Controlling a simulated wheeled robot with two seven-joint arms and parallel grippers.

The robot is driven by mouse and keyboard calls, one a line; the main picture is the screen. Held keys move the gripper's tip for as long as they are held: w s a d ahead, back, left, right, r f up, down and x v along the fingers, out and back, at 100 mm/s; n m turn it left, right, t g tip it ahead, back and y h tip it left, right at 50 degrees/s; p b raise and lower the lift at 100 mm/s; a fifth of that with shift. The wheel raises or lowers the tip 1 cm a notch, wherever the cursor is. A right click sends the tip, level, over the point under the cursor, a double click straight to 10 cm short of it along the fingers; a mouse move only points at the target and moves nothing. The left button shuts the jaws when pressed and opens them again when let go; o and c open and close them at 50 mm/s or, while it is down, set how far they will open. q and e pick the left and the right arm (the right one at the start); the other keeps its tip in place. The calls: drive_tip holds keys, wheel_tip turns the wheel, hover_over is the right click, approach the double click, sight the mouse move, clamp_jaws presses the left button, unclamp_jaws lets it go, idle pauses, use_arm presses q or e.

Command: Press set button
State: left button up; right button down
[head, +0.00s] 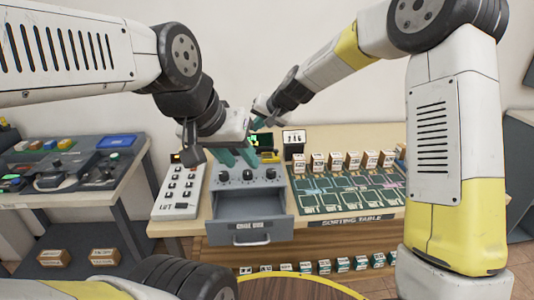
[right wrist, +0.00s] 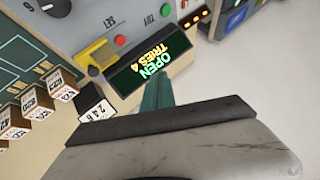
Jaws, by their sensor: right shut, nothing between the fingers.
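In the right wrist view, a panel carries a red button (right wrist: 120,40) next to a label that appears to read SET upside down. A yellow block (right wrist: 101,53) sits beside it, and a green button (right wrist: 166,9) is farther along. A display (right wrist: 153,68) reads OPEN TRIES 4. My right gripper (right wrist: 157,93) is shut and empty, its teal fingertips by the display's edge and apart from the red button in the picture. In the head view, my right gripper (head: 258,123) is above the table's back. My left gripper (head: 237,157) is open over the grey knob box (head: 270,175). The red button is hidden there.
An open, seemingly empty drawer (head: 250,228) juts from the knob box. A white keypad (head: 180,190) stands left of it. Several small boxes (head: 352,160) line the sorting table (head: 350,221). A number card (right wrist: 96,109) stands near the display. A side table (head: 75,187) is left.

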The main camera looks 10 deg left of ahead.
drive_tip(key=shift+f, duration=0.1)
drive_tip(key=shift+f, duration=4.35)
drive_tip(key=shift+f, duration=0.4)
drive_tip(key=shift+f, duration=0.45)
drive_tip(key=shift+r, duration=0.85)
drive_tip(key=shift+r, duration=2.55)
